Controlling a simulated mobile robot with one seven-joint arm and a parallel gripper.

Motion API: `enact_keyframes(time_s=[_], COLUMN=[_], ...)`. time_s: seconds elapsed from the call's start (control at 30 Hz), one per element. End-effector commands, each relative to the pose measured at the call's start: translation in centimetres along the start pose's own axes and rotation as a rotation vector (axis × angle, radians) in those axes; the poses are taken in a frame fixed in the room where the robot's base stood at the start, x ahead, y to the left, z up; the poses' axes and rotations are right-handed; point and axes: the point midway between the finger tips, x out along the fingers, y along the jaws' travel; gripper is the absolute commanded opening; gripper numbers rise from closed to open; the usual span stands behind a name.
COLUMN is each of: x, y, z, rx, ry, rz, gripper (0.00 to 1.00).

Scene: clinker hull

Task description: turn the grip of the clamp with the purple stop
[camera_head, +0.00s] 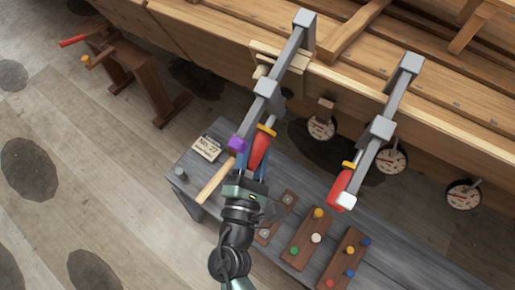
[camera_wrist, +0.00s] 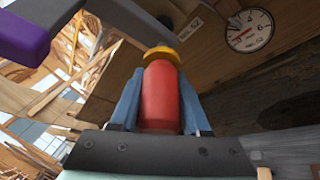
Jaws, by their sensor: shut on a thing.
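The clamp with the purple stop (camera_head: 237,143) is a grey bar clamp reaching over the hull's edge. Its red grip (camera_head: 259,152) with a yellow collar (camera_head: 266,129) hangs beside the lower end of the bar. My gripper (camera_head: 255,165) is shut on this red grip. In the wrist view the red grip (camera_wrist: 160,98) stands between my two blue fingers, with the yellow collar (camera_wrist: 162,53) beyond the fingertips. The purple stop (camera_wrist: 22,35) is at the upper left there. A second clamp with a white stop (camera_head: 346,200) and a red grip (camera_head: 338,186) is to the right.
A grey bench (camera_head: 212,141) stands below the clamps, bearing a label card (camera_head: 207,148), a wooden stick (camera_head: 214,180) and boards with coloured knobs (camera_head: 307,235). Several dial gauges (camera_head: 391,159) sit along the wooden hull (camera_head: 222,45). The floor at left is mostly free.

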Motion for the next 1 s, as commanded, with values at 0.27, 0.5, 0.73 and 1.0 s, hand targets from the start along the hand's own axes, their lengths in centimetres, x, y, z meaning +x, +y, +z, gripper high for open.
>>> enact_keyframes(time_s=[0.27,0.5,0.73,1.0], x=[-0.13,-0.08,-0.05,-0.05], y=[-0.34,-0.02,0.14,0.17], z=[-0.41,-0.18,-0.06,-0.04], rx=[0.145,0.211,0.230,0.230], ry=[0.001,0.001,0.002,0.003], rz=[0.063,0.089,0.096,0.095], gripper=[0.00,0.00,0.00,0.00])
